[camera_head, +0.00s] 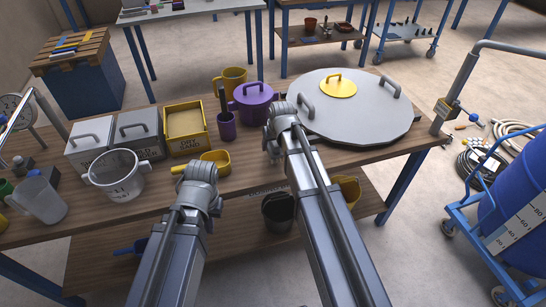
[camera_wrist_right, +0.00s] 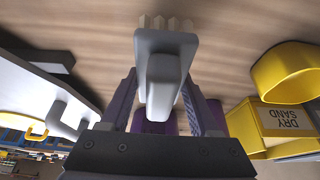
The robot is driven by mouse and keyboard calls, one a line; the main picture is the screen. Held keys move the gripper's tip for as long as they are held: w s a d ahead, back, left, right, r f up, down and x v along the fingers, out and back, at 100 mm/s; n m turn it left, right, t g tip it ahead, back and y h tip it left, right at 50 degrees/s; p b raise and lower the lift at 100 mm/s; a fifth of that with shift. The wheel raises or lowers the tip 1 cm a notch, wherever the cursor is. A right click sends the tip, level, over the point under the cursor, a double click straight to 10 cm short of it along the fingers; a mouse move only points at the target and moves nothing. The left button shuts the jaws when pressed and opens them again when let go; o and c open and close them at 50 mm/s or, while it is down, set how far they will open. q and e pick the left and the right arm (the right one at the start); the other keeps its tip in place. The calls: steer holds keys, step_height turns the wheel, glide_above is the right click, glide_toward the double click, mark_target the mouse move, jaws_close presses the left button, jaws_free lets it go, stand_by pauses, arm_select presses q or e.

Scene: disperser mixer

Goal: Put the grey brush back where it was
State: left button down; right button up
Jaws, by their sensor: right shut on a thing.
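The grey brush (camera_wrist_right: 163,72) is in the right wrist view, with pale bristles at the top of the picture. My right gripper (camera_wrist_right: 160,95) is shut on its grey body, one finger on each side. In the head view my right gripper (camera_head: 275,135) is over the table near the purple pot, and my arm hides the brush. My left gripper (camera_head: 192,183) is over the table's front part, by the yellow scoop (camera_head: 215,162); its jaws are hidden behind the wrist. A purple cup (camera_head: 227,127) holds a dark upright tool.
A purple lidded pot (camera_head: 252,104), a yellow sand box (camera_head: 185,130), two lidded bins, a white pot (camera_head: 115,178) and a clear jug (camera_head: 42,200) stand on the table. A large grey lid (camera_head: 370,120) covers its right end. Bare wood lies along the front.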

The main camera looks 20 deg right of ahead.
mark_target(273, 152)
step_height(273, 152, down, 4)
steer(key=b, duration=0.3)
steer(key=shift+r+b, duration=0.2)
steer(key=shift+b, duration=0.15)
steer(key=shift+f, duration=0.2)
steer(key=o, duration=1.3)
steer(key=shift+r, duration=0.15)
